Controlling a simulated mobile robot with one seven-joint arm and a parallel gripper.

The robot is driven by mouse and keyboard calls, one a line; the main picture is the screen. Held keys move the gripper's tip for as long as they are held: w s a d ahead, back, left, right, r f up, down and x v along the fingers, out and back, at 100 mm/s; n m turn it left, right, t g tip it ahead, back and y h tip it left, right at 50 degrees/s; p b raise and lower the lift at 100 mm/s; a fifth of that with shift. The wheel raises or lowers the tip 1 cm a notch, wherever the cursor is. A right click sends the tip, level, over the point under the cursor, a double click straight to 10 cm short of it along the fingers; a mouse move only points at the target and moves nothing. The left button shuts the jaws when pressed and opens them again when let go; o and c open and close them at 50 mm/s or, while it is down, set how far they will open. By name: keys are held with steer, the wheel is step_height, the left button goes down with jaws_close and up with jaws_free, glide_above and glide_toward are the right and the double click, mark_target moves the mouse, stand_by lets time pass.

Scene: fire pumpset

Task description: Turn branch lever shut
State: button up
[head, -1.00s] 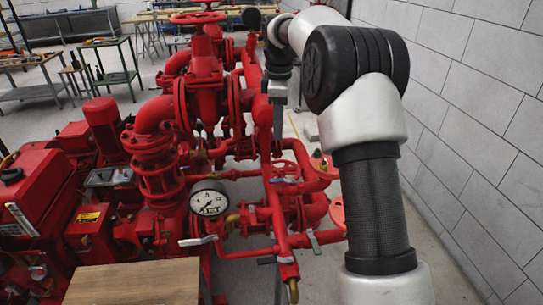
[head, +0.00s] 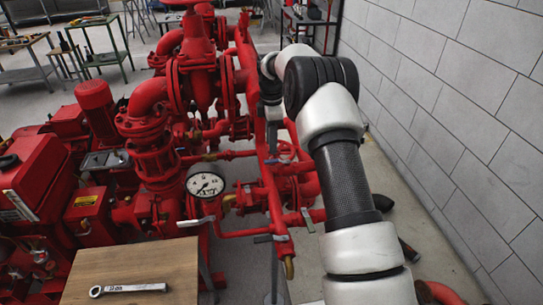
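Several small grey lever handles show on the red pipework in the head view. One lever (head: 196,222) lies left below the gauge, one (head: 268,238) is on the lower pipe, and one (head: 307,220) stands tilted to its right. Another small lever (head: 277,161) is higher up. I cannot tell which is the branch lever. My arm reaches in from the lower right, bends at a black joint, and ends over the upright red pipe. My gripper (head: 273,128) points down there, small and dark, above the higher lever. Its fingers are too unclear to show their opening or any contact.
A pressure gauge (head: 205,185) faces me on the red pumpset (head: 150,150). A wooden board (head: 135,265) at the lower left holds a spanner (head: 128,289). A block wall (head: 450,110) closes the right side. Worktables (head: 95,45) stand far back left.

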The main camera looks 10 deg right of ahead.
mark_target(271, 161)
step_height(271, 161, down, 6)
steer(key=shift+f, duration=0.1)
steer(key=shift+c, duration=0.6)
jaws_close()
